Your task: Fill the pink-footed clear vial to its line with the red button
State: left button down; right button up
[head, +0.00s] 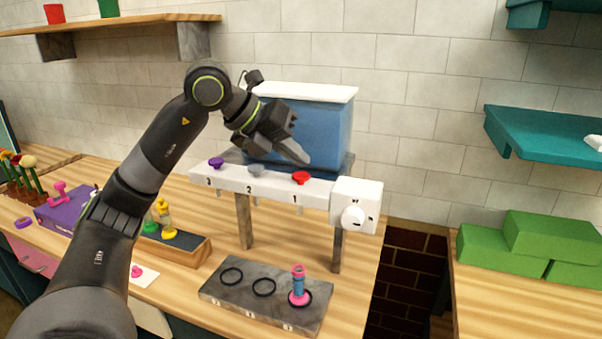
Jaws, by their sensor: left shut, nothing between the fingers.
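The red button (301,177) sits on the white dispenser bar (270,187), above the number 1. My left gripper (303,160) is shut and empty, its tips just above and behind the red button in the picture; I cannot tell whether they touch it. The pink-footed vial (298,285) stands upright on the grey slab (243,305), at the rightmost black ring and below the button 1 end of the bar. Its body shows blue and its top reddish. Its line and fill level are too small to make out. My right gripper is not in view.
Purple (216,162) and grey (256,169) buttons share the bar, before a blue tank (325,130). A white box with a knob (353,217) is at the bar's right end. Yellow-footed vials (164,220) stand in a wooden rack (185,247). A gap separates the right counter with green boxes (545,235).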

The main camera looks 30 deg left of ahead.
aim_at(295, 176)
pick_arm(q)
jog(key=shift+r+p, duration=2.1)
jog(key=shift+r, duration=0.5)
jog(key=shift+f, duration=0.1)
